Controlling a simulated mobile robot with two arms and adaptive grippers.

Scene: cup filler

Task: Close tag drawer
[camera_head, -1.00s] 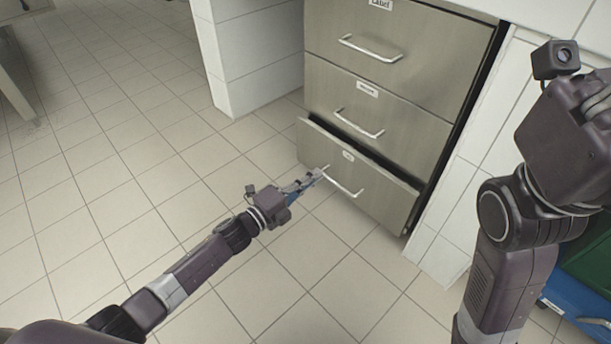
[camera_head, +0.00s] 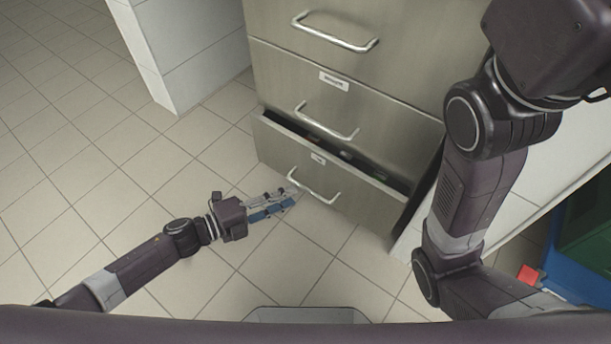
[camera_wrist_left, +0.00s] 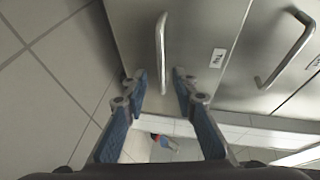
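The tag drawer (camera_head: 352,201) is the lowest drawer of the grey metal cabinet. It stands partly open, and small dark and coloured things show in its gap. Its handle (camera_head: 313,187) is a silver bar; it also shows in the left wrist view (camera_wrist_left: 161,52), beside a label reading Tag (camera_wrist_left: 217,58). My left gripper (camera_head: 292,195) is at the left end of this handle. In the left wrist view its blue fingers (camera_wrist_left: 158,85) are apart, with the handle ahead between them and nothing held. My right arm rises at the right; its gripper is out of the picture.
The middle drawer (camera_head: 375,125) and top drawer (camera_head: 400,30) above are shut. A white tiled wall (camera_head: 165,50) stands left of the cabinet. Blue and green bins (camera_head: 590,215) are at the right. The tiled floor (camera_head: 120,170) at the left is clear.

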